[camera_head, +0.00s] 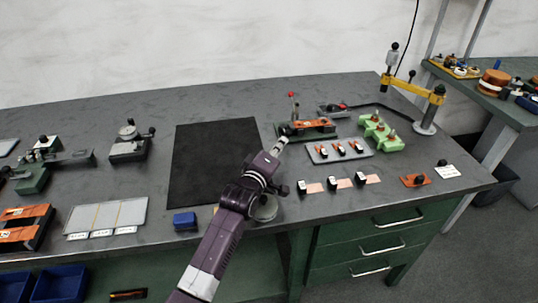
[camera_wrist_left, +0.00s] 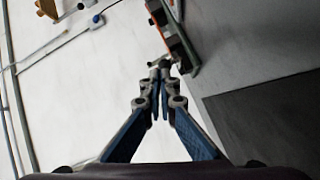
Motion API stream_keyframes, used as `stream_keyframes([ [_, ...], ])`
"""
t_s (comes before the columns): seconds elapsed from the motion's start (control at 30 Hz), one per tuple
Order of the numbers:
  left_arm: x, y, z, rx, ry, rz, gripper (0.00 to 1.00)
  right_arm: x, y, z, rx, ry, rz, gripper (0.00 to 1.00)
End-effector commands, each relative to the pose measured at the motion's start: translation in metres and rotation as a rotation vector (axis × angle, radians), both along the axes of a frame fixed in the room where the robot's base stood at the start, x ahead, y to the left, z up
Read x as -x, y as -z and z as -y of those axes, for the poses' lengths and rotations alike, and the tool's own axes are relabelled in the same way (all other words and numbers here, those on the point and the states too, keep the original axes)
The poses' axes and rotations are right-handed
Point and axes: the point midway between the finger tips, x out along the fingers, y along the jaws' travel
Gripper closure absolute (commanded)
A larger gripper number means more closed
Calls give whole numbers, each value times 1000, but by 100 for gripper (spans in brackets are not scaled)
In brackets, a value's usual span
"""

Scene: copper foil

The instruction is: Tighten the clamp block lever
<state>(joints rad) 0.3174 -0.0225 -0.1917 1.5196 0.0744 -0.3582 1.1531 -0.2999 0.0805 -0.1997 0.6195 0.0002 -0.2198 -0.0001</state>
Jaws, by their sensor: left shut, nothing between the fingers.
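The clamp block (camera_head: 314,131), orange and dark green, stands on the grey bench right of the black mat. An upright lever (camera_head: 291,96) with a red knob rises at its left end. My left gripper (camera_head: 281,143) is at the block's near left end, with its fingers shut and empty. In the left wrist view the fingertips (camera_wrist_left: 161,70) meet just below the end of an orange and green piece (camera_wrist_left: 174,32), which looks like the clamp block. A small dark round part shows at the fingertips; I cannot tell whether they touch it. My right gripper is out of view.
A grey plate (camera_head: 322,156) with several orange and black pieces lies right of my gripper. Green blocks (camera_head: 380,136) and a yellow jointed arm (camera_head: 412,86) stand further right. The black mat (camera_head: 213,160) is bare. A blue box (camera_head: 185,221) sits near the front edge.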

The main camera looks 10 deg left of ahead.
Motion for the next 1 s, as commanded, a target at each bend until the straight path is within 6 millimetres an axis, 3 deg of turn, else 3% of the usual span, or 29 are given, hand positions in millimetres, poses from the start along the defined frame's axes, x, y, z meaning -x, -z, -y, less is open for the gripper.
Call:
stream_keyframes([
  [0.2, 39, -3, -8, 1, 0, -1, 100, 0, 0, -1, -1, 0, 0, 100],
  [0.43, 68, -6, -15, 1, 0, -1, 100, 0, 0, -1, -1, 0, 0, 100],
  [1.0, 76, -7, -17, 0, 0, 0, 100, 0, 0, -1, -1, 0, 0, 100],
])
